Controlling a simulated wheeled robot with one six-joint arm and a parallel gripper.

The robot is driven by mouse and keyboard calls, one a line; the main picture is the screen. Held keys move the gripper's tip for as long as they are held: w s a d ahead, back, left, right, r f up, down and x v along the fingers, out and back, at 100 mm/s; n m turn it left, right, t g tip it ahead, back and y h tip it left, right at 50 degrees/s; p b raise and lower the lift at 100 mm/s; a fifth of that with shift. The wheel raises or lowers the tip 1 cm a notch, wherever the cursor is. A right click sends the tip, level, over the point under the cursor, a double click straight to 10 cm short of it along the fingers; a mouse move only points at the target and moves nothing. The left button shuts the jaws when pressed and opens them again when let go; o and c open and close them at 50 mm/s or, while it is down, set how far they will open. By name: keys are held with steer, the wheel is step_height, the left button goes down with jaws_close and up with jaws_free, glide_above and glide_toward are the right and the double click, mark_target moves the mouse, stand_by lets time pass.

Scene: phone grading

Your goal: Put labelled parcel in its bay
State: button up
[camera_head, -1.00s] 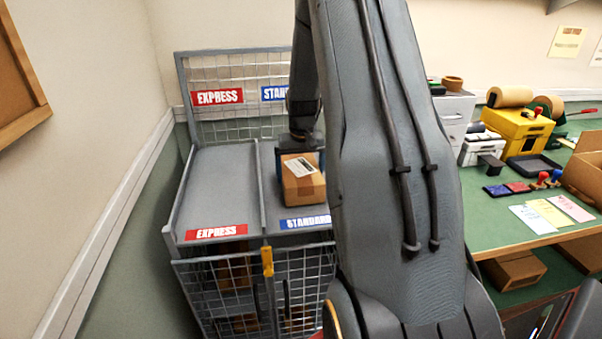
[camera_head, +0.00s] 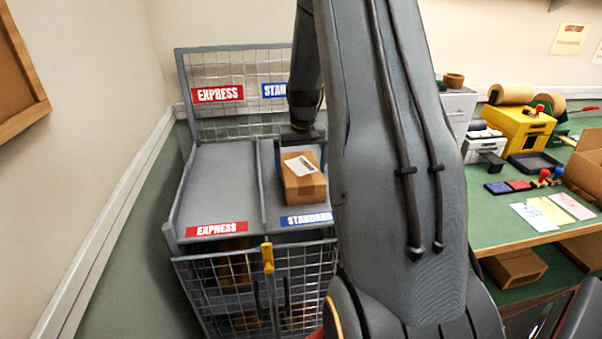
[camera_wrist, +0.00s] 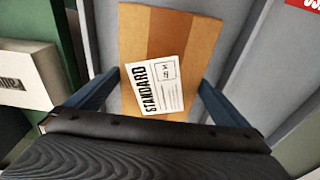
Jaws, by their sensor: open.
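The parcel (camera_head: 304,184) is a brown cardboard box with a white label on top. In the wrist view the label on the parcel (camera_wrist: 172,40) reads STANDARD. The parcel sits on the grey sloping shelf in the right-hand bay, marked by the blue STANDARD sign (camera_head: 306,219). My gripper (camera_head: 298,148) is over the parcel's far end. In the wrist view my gripper (camera_wrist: 150,95) has its blue fingers spread, one on each side of the parcel; they look apart from its sides. My arm hides the bay's right side.
The EXPRESS bay (camera_head: 215,190) on the left is empty, split off by a low metal divider (camera_head: 263,190). A wire-mesh cage with a yellow latch (camera_head: 267,257) is below. A green workbench (camera_head: 490,215) with stamps, cards and a yellow dispenser stands right.

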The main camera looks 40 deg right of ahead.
steer(key=r, duration=0.3)
steer(key=r+b, duration=0.1)
steer(key=r, duration=0.2)
steer(key=s+r, duration=0.1)
steer(key=r, duration=0.1)
steer(key=shift+a+r+b, duration=0.3)
steer(key=shift+r+b, duration=0.05)
steer(key=shift+r, duration=0.05)
steer(key=shift+s+a+r, duration=0.1)
steer(key=shift+s+r, duration=0.05)
steer(key=shift+r, duration=0.05)
steer(key=s+a+f+n, duration=0.2)
steer(key=s+a+f, duration=0.1)
steer(key=s+a, duration=0.7)
steer(key=s+a+f+n, duration=0.3)
steer(key=s+a, duration=0.7)
steer(key=a, duration=0.7)
steer(key=shift+a+y, duration=0.15)
steer(key=shift+y, duration=0.25)
